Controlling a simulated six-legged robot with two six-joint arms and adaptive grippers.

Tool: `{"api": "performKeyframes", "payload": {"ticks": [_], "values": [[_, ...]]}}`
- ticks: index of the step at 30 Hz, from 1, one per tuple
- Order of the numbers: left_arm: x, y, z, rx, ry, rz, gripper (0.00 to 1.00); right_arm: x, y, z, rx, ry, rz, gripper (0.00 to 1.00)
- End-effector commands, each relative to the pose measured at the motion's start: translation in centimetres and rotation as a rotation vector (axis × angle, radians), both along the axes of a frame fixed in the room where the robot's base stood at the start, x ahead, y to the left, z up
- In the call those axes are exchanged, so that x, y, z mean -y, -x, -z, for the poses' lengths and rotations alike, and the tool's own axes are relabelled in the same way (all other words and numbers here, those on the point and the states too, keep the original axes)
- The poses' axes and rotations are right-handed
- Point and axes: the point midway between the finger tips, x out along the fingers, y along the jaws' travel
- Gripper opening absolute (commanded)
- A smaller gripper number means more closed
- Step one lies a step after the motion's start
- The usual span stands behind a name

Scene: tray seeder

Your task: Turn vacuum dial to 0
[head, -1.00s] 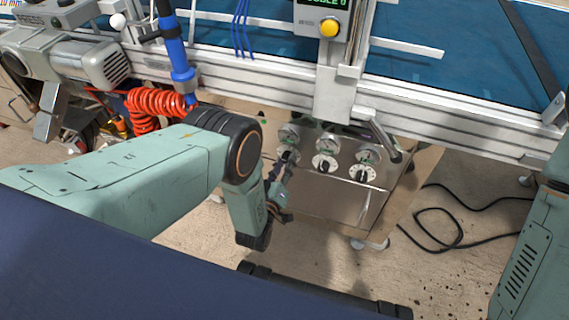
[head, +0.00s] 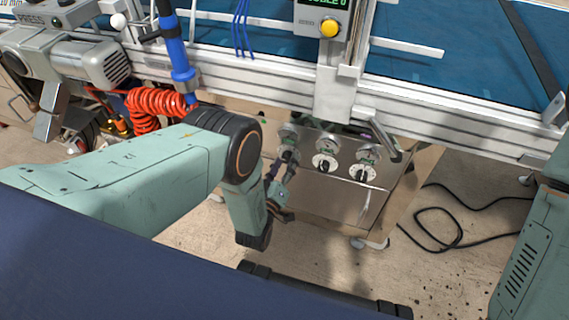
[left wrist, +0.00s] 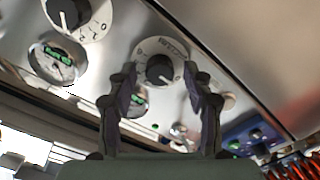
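The control box (head: 330,200) has a row of three black dials on white plates, with round gauges above them. The left dial (head: 288,155) is nearest my left gripper (head: 281,171). The middle dial (head: 324,163) and right dial (head: 363,174) stand clear of it. In the left wrist view my left gripper (left wrist: 160,85) is open, one finger on each side of a dial (left wrist: 160,69). Gaps show between the fingers and the knob. The dial's label is too small to read. A gauge (left wrist: 135,101) is partly hidden by a finger. My right gripper is out of view.
A metal rail (head: 440,125) and a bent handle (head: 384,138) lie above and beside the box. A coiled red hose (head: 158,103) and blue tube (head: 176,50) are at left. A black cable (head: 450,230) lies on the floor at right.

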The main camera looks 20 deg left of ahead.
Motion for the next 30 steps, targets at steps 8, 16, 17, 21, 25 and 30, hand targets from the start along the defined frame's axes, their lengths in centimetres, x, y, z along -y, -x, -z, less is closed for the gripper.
{"api": "performKeyframes", "payload": {"ticks": [8,16,17,21,25,30], "values": [[0.0,0.1,0.0,-0.001,0.000,0.001,0.52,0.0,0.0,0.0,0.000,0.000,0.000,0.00],[-0.1,3.7,0.1,-0.005,-0.001,0.002,0.52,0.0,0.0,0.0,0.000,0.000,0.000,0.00],[-0.1,4.3,0.1,-0.007,-0.001,0.001,0.52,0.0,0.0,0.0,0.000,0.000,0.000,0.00],[-0.2,7.3,0.1,-0.005,0.000,0.002,0.52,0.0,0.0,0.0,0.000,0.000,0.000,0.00],[-0.3,9.6,0.1,-0.005,0.000,0.002,0.52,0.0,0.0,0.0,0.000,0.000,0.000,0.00],[-0.4,11.4,0.1,-0.002,0.000,0.000,0.52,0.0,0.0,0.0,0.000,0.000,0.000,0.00]]}}
